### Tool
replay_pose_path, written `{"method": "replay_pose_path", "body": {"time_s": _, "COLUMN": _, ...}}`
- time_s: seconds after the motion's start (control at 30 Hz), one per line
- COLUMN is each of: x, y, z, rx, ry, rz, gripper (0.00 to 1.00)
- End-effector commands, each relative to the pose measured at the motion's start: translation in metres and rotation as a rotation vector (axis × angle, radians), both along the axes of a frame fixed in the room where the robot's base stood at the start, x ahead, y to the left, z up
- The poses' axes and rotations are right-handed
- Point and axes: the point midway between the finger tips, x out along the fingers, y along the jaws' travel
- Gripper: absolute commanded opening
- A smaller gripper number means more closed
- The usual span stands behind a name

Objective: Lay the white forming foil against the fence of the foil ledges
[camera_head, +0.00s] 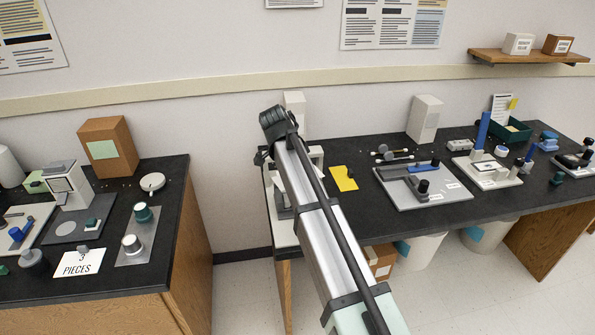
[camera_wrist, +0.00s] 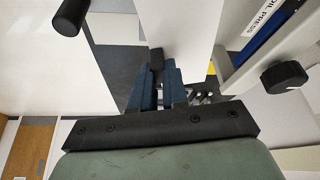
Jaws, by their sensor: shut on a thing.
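My gripper (camera_wrist: 160,80) has two blue fingers, close together and pointing up in the wrist view. They are shut on a small dark piece (camera_wrist: 157,58) between their tips. A broad white panel (camera_wrist: 180,25) rises just behind it; I cannot tell whether this panel is the forming foil or part of the press. In the head view my arm reaches to the white foil press at the left end of the right bench, and its own links hide the fingertips. I cannot make out the foil ledges or their fence for certain.
In the head view, a yellow card (camera_head: 344,179) and grey tray (camera_head: 408,200) lie right of the arm.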

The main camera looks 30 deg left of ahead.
Motion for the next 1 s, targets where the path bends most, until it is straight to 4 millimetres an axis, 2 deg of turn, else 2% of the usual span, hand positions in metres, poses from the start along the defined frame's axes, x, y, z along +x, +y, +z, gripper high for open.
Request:
{"method": "replay_pose_path", "body": {"time_s": 0.1, "x": -0.0014, "y": -0.0015, "z": 0.0003, "rx": -0.001, "ry": 0.000, "rz": -0.131, "gripper": 0.00}}
{"method": "replay_pose_path", "body": {"time_s": 0.3, "x": -0.0026, "y": -0.0030, "z": 0.0003, "rx": 0.000, "ry": 0.000, "rz": -0.266, "gripper": 0.00}}
{"method": "replay_pose_path", "body": {"time_s": 1.0, "x": -0.0034, "y": -0.0038, "z": -0.0038, "rx": 0.001, "ry": -0.001, "rz": -0.298, "gripper": 0.00}}
